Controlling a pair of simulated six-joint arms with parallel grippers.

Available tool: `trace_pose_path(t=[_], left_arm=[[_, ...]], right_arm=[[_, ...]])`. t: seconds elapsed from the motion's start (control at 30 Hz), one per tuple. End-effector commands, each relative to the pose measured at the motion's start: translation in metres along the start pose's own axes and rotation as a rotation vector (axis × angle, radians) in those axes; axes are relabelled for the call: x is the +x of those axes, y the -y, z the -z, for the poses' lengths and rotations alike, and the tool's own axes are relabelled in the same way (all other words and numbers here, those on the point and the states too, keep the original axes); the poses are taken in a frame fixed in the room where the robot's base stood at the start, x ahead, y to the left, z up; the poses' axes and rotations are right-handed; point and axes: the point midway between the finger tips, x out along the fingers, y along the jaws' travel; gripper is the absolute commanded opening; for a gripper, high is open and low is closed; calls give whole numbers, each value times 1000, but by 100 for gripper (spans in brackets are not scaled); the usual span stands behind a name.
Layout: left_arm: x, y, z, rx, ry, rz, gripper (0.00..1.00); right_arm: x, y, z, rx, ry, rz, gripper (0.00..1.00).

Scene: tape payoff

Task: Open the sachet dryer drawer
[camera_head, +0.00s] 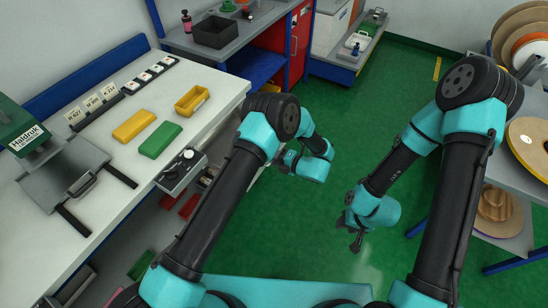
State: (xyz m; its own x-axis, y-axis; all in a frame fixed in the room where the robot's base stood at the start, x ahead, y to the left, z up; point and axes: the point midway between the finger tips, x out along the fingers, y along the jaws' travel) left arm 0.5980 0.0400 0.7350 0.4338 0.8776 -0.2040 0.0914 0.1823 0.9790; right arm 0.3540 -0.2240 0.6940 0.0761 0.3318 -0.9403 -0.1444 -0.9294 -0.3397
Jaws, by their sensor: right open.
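No drawer labelled as the sachet dryer can be made out; I cannot tell which unit it is. A green machine marked Haldruk (28,138) stands on the white bench at the left, with a grey plate and handle (82,184) in front of it. A red cabinet (298,45) with a handle on its front is at the back. My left gripper (284,160) is just right of the white bench's edge, partly hidden by its own arm; its fingers are unclear. My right gripper (353,239) is open and empty above the green floor, away from the bench and cabinet.
A table with spools (530,145) stands at the right. The green floor (385,95) between is clear.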

Motion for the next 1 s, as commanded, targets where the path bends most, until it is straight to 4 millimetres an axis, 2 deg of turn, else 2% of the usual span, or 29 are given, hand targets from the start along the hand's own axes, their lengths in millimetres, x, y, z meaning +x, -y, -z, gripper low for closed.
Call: trace_pose_path(t=[0.3, 0.47, 0.67, 1.0], left_arm=[[-1, 0, 0, 1, 0, 0, 37], [-9, 0, 0, 1, 1, 0, 37], [-37, 0, 0, 0, 4, 0, 37], [-102, 0, 0, 0, 4, 0, 37]], right_arm=[[0, 0, 0, 0, 0, 0, 43], [0, 0, 0, 0, 0, 0, 43], [0, 0, 0, 0, 0, 0, 43], [0, 0, 0, 0, 0, 0, 43]])
